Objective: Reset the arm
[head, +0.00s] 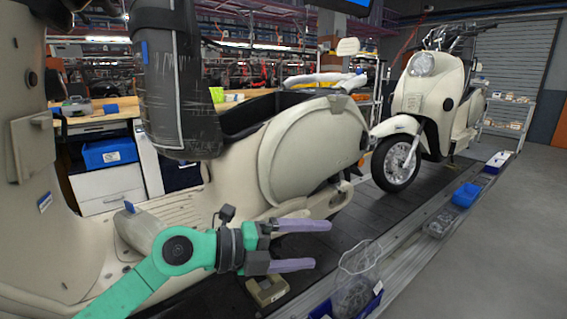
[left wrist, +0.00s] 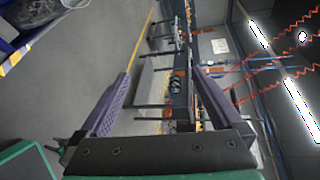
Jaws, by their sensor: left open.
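My left arm comes in from the lower left in the head view, green with a black wrist. Its left gripper (head: 306,246) has two purple fingers spread apart, with nothing between them. It is in front of the lower side of the near cream scooter (head: 318,150); I cannot tell the exact gap. In the left wrist view the same gripper (left wrist: 160,95) shows both purple fingers apart, with a sideways view of the hall between them. My right gripper is not in view.
A second cream scooter (head: 430,95) stands farther along the dark conveyor (head: 310,242). A blue bin (head: 466,194) sits on the conveyor's edge rail. A clear bag in a blue bin (head: 357,290) is right of my gripper. Grey floor (head: 480,260) at the right is clear.

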